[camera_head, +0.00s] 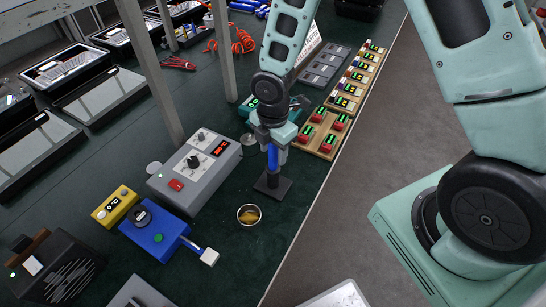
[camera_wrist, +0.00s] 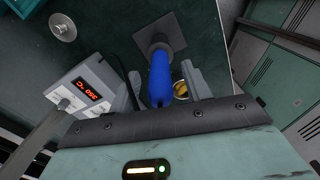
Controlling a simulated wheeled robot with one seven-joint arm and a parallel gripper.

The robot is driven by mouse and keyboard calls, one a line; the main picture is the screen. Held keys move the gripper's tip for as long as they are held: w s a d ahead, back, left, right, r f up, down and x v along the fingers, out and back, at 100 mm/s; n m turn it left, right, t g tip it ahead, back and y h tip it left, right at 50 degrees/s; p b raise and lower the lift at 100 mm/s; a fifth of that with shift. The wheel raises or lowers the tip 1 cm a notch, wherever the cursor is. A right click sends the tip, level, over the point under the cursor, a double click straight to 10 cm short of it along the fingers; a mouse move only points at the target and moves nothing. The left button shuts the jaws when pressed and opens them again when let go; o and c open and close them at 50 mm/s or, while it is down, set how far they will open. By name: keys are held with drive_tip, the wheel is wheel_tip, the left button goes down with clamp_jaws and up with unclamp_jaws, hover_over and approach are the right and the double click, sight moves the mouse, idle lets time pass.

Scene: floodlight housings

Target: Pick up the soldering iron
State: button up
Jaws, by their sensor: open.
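The soldering iron has a blue handle (camera_head: 272,158) and stands upright in a dark square-based holder (camera_head: 270,185) on the green bench mat. The handle also shows in the wrist view (camera_wrist: 160,80), with the holder (camera_wrist: 168,33) beyond it. My gripper (camera_head: 273,140) is above the iron, pointing down around the top of the handle. In the wrist view my gripper (camera_wrist: 164,88) is open, with one finger on each side of the blue handle. A gap shows on the right side; contact on the left cannot be told. The iron's tip is hidden.
A grey soldering station (camera_head: 195,170) with a red display is left of the holder. A small round tin (camera_head: 249,214) of yellowish material is in front. A blue device (camera_head: 155,232) stands front left. A wooden board with red-topped parts (camera_head: 322,134) lies right, near the bench edge.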

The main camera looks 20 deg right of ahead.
drive_tip(key=shift+f, duration=0.25)
clamp_jaws()
